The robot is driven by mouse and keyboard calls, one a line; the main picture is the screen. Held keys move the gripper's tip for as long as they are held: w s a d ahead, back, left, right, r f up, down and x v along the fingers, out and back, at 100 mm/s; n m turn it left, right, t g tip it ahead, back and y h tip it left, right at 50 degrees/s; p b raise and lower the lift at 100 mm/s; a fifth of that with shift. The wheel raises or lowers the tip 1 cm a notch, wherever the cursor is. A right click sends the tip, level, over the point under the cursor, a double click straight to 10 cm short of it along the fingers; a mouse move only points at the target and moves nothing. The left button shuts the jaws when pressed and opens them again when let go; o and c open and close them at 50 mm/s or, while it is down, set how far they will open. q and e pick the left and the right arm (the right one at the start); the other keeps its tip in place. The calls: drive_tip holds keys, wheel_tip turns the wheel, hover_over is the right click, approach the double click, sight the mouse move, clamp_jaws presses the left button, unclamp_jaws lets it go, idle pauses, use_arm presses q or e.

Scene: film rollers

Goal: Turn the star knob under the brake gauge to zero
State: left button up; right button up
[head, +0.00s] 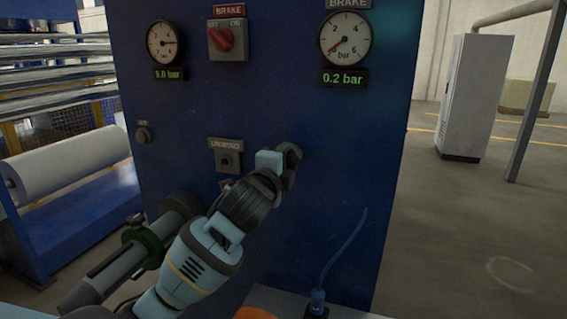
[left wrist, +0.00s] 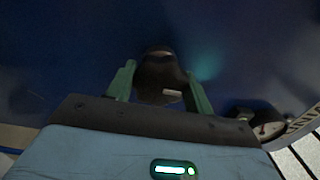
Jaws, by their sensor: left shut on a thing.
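The brake gauge (head: 346,38) is a white dial at the upper right of the blue panel, with its red needle at the low end. The green display (head: 344,78) under it reads 0.2 bar. My left gripper (head: 290,156) is at the panel below the gauge, and in the head view it largely hides the star knob. In the left wrist view the dark star knob (left wrist: 160,76) sits between the two green fingers of my left gripper (left wrist: 160,88), which is shut on it. My right gripper is not in view.
A red BRAKE switch (head: 222,38), a second gauge (head: 165,43) reading 5.0 bar and an UNWIND switch (head: 229,160) share the panel. A grey shaft with a green collar (head: 140,245) juts out at lower left. A blue cable (head: 345,248) rises at lower right.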

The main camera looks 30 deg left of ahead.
use_arm(q)
drive_tip(key=shift+n, duration=0.3)
drive_tip(key=o, duration=1)
drive_tip(key=shift+v, duration=3.95)
drive_tip(key=shift+f, duration=0.1)
